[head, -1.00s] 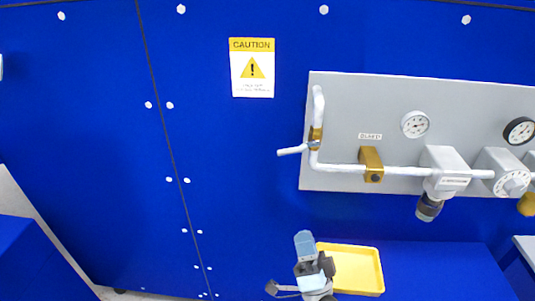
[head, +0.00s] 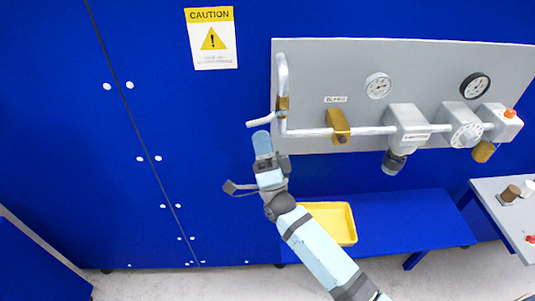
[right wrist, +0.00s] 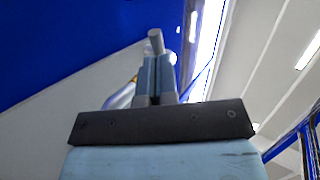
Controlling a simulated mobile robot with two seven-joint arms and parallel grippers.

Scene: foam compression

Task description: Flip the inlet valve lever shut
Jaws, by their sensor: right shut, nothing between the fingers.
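The inlet valve lever (head: 260,121) is a short pale handle. It sticks out to the left, tilted slightly down, from a brass valve (head: 283,104) on the vertical pipe at the panel's left end. My right gripper (head: 261,138) points up with its light-blue fingers shut and empty. In the head view its tips appear just below the lever; I cannot tell whether they touch. In the right wrist view, the shut fingers (right wrist: 154,78) have a grey rounded bar end (right wrist: 155,41), likely the lever, just beyond their tips. My left gripper is out of view.
The grey panel (head: 360,70) carries gauges, a brass block (head: 338,126) and a regulator (head: 407,128) along the pipe. A yellow tray (head: 335,222) sits on the blue bench (head: 400,217) below. A grey side table (head: 490,205) stands at the right.

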